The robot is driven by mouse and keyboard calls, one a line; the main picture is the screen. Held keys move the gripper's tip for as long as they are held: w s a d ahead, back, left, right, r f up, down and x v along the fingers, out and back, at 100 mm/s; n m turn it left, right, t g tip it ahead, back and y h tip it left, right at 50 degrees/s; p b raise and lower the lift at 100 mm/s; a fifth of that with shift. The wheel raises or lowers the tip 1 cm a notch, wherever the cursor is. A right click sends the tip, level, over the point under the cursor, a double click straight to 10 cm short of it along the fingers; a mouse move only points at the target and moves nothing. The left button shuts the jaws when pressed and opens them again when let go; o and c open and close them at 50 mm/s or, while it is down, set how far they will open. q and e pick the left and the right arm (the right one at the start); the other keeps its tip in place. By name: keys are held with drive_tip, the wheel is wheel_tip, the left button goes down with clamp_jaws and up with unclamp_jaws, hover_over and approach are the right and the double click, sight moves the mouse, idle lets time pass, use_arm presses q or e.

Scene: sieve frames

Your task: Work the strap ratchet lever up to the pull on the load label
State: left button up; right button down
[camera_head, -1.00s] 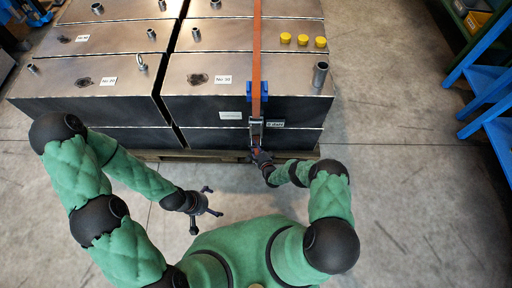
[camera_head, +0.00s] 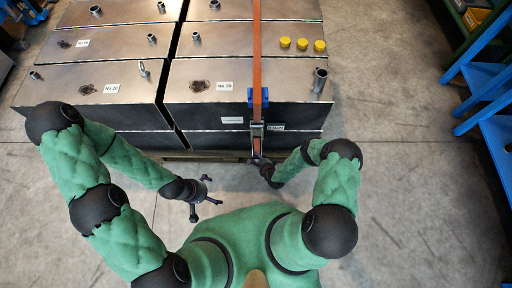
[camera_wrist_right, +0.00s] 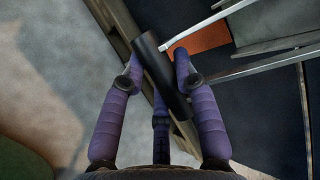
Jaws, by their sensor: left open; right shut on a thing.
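An orange strap (camera_head: 257,50) runs over the steel boxes and down the front, past a blue corner protector (camera_head: 258,97). The metal strap ratchet (camera_head: 257,132) hangs below it on the front face. A small pale load label (camera_head: 275,128) is right of the ratchet; its print is too small to read. My right gripper (camera_head: 259,160) is at the ratchet's lower end. In the right wrist view its purple fingers (camera_wrist_right: 160,75) are shut around the dark lever handle (camera_wrist_right: 163,78), with metal bars and orange strap behind. My left gripper (camera_head: 202,194) is open and empty, in front of the boxes.
The steel boxes (camera_head: 205,113) stand on a wooden pallet (camera_head: 195,155). Yellow caps (camera_head: 302,44) and pipe stubs sit on top. A blue rack (camera_head: 490,85) stands at the right. The concrete floor (camera_head: 400,180) between is clear.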

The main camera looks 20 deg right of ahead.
drive_tip(key=s+a+r+m+g+y+p, duration=0.1)
drive_tip(key=s+r+g+p, duration=0.1)
drive_tip(key=s+r+g, duration=0.2)
drive_tip(key=s+a+r+m+g+p, duration=0.1)
drive_tip(key=s+r+g+p, duration=0.2)
drive_tip(key=r, duration=0.8)
drive_tip(key=shift+s+r+g+y, duration=0.15)
drive_tip(key=shift+s+g+y, duration=0.25)
drive_tip(key=shift+g, duration=0.2)
drive_tip(key=shift+w+a, duration=0.1)
drive_tip(key=c, duration=0.9)
unclamp_jaws()
drive_tip(key=v, duration=1.2)
